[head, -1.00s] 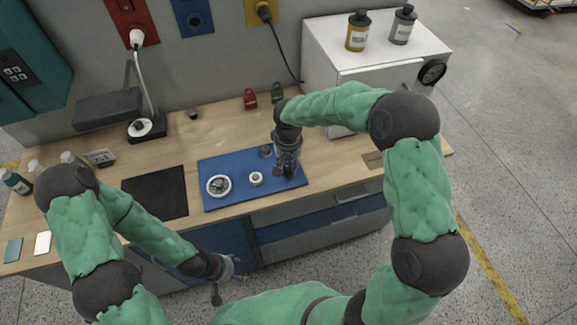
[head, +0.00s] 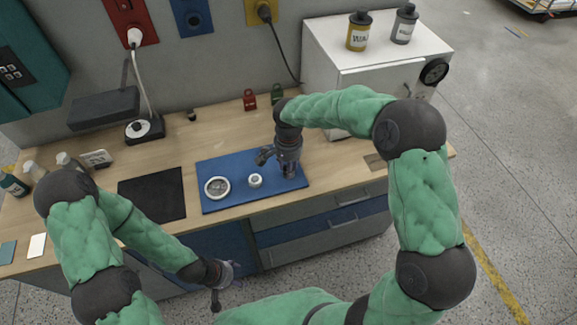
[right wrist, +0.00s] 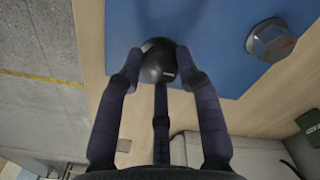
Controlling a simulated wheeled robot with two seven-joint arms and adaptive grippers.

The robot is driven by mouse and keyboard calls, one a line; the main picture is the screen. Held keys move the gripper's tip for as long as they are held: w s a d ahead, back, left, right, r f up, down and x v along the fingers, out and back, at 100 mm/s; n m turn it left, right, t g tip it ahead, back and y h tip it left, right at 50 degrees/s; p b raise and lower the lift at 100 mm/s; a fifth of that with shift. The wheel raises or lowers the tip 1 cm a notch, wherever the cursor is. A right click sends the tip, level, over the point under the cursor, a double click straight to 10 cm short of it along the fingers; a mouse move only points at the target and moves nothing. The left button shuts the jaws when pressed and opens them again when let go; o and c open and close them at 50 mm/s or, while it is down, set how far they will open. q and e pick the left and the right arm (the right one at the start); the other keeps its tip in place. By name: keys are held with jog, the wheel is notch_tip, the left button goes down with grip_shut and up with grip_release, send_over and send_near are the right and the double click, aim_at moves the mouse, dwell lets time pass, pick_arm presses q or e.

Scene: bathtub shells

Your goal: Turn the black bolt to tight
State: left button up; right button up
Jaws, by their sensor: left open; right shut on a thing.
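The black bolt (right wrist: 158,62) shows in the right wrist view as a dark rounded head with a small light mark. It stands at the blue mat (head: 235,200). My right gripper (right wrist: 157,58) points down with one finger on each side of the head, shut on it. In the head view my right gripper (head: 289,170) is over the right part of the mat and hides the bolt. Whether the bolt is tight cannot be told. My left gripper (head: 226,273) is open and empty, low in front of the bench.
A white-rimmed round part (head: 217,187) and a smaller white one (head: 255,181) sit on the mat. A grey hexagonal knob (right wrist: 270,40) is near the black bolt. A black pad (head: 152,193) lies left of the mat. A white cabinet (head: 375,60) stands at the back right.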

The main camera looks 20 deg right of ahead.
dwell(0.4)
jog(key=o, duration=1.2)
jog(key=shift+c, duration=0.2)
notch_tip(320, 180, up, 12)
